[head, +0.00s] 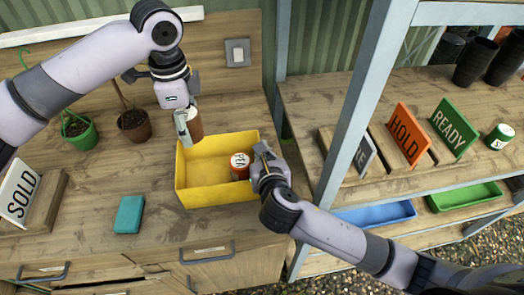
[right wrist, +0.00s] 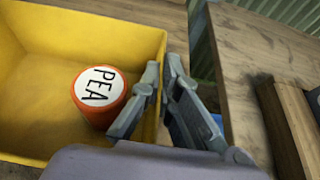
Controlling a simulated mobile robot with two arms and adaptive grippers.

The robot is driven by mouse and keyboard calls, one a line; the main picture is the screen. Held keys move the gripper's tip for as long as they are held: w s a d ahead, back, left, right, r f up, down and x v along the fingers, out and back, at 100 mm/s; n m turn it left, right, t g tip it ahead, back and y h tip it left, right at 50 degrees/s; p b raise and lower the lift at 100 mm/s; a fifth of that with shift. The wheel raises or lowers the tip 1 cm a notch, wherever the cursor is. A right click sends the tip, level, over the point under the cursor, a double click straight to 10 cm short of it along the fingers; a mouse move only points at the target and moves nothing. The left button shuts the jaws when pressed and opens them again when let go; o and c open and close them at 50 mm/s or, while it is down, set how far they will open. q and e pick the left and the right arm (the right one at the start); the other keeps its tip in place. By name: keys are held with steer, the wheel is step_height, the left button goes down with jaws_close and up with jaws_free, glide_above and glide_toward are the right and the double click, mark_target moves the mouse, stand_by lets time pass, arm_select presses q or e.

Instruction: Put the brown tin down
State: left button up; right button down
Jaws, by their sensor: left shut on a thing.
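The brown tin (head: 195,124) is in my left gripper (head: 184,127), which is shut on it. The gripper holds it by the back left of the yellow crate (head: 182,187), partly hidden by a finger; I cannot tell whether it touches anything below. My right gripper (head: 263,153) is at the crate's right wall. In the right wrist view its fingers (right wrist: 162,72) are a little apart, with part of the yellow wall (right wrist: 159,122) showing between them, and nothing else is between them.
A red-orange tin marked PEA (head: 239,172) stands in the crate, also in the right wrist view (right wrist: 99,92). A teal block (head: 129,214), a SOLD sign (head: 19,191) and potted plants (head: 80,134) are at left. HOLD (head: 407,132) and READY (head: 453,128) signs stand on the right shelf.

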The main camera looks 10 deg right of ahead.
mark_target(204, 181)
stand_by(0.5)
arm_select(q)
step_height(204, 181, down, 12)
steer(key=shift+f+n, duration=0.15)
steer(key=shift+n, duration=1.05)
steer(key=shift+f, duration=2.95)
steer(key=shift+f, duration=0.1)
steer(key=o, duration=1.2)
steer(key=shift+o, duration=0.2)
step_height(204, 181, up, 12)
